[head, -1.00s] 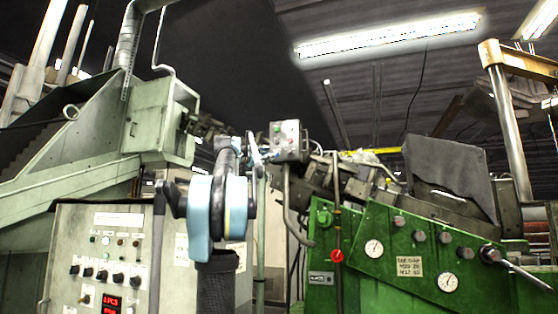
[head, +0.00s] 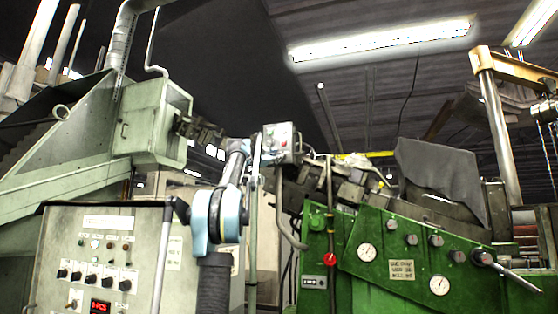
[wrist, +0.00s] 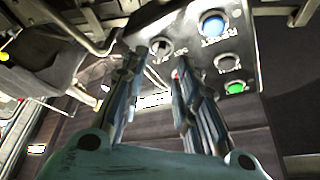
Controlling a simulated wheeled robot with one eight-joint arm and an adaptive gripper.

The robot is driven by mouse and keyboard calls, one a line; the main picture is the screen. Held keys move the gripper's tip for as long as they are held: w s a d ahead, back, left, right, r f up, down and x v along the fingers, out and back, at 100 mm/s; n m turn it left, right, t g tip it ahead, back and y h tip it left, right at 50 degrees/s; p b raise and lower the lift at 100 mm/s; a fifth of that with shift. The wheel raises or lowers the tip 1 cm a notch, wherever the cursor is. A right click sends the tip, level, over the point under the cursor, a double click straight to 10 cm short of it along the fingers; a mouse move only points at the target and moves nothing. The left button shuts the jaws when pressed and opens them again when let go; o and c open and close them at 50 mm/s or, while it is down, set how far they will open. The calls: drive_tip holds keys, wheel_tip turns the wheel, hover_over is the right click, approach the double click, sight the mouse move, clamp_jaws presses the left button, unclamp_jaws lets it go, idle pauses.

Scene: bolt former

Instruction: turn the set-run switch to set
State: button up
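A dark rotary switch (wrist: 160,47) sits on the grey control box (wrist: 222,35) in the wrist view. The lettering beside it is too small and tilted to read surely, so I cannot tell its setting. My gripper (wrist: 153,66) is open, with one finger to each side below the switch. The space between the fingers is empty, and I see no clear contact with the switch. The same box (head: 279,140) shows small in the head view, just beyond the end of my arm. My gripper (head: 256,160) is small there and its fingers are unclear.
A blue button (wrist: 212,23), a dark button (wrist: 226,62) and a green button (wrist: 235,87) are right of the switch. In the head view, a grey control panel (head: 100,225) stands at left and a green machine (head: 375,270) at right. Pipes run near the box.

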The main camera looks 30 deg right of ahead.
drive_tip(key=shift+x, duration=2.7)
drive_tip(key=shift+c, duration=0.5)
clamp_jaws()
